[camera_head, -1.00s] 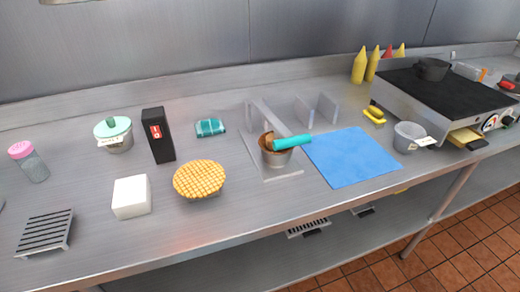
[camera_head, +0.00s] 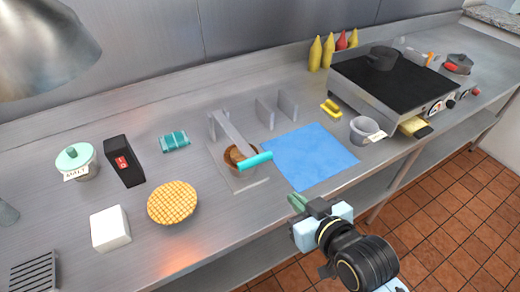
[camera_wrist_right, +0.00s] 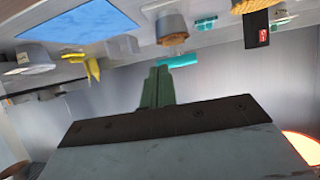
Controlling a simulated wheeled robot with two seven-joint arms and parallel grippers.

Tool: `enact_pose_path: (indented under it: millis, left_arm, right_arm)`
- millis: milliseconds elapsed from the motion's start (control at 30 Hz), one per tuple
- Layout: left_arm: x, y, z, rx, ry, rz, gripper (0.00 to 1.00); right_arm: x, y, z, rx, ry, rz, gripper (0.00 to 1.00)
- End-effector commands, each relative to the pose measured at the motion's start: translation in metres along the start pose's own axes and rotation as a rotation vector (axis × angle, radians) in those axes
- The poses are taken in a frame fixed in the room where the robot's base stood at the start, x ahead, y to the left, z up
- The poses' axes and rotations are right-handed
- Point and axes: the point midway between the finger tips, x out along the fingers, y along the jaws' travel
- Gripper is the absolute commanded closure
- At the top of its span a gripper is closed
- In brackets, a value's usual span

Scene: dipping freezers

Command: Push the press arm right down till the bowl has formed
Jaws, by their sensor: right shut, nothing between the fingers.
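The press stands mid-counter in the head view. Its grey press arm (camera_head: 232,134) slopes down from the back post to a teal handle (camera_head: 255,161) in front. A brown piece (camera_head: 234,156) shows at the metal mould under the arm; its shape is partly hidden. In the wrist view the teal handle (camera_wrist_right: 181,61) lies just beyond my fingers, with the mould (camera_wrist_right: 172,28) above it in the picture. My right gripper (camera_head: 297,202) is shut and empty, in front of and to the right of the handle, apart from it, near the blue mat. My left gripper is out of view.
A blue mat (camera_head: 308,157) lies right of the press. A round waffle (camera_head: 172,202), white block (camera_head: 110,229), black timer box (camera_head: 124,161) and teal cloth (camera_head: 174,141) lie left. A grey pot (camera_head: 362,129) and griddle (camera_head: 390,82) stand right. A lamp hood (camera_head: 40,48) hangs upper left.

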Motion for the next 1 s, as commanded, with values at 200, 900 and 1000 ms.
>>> enact_pose_path:
  millis: [200, 900, 1000]
  left_arm:
    - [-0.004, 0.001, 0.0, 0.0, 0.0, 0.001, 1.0]
    - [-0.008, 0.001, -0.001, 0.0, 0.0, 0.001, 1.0]
    - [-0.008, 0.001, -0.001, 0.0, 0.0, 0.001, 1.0]
  right_arm:
    - [-0.007, -0.021, -0.071, -0.023, 0.254, -0.048, 1.0]
    - [0.096, -0.027, -0.088, -0.023, 0.263, -0.052, 1.0]
    - [0.102, -0.027, -0.076, -0.023, 0.265, -0.052, 1.0]
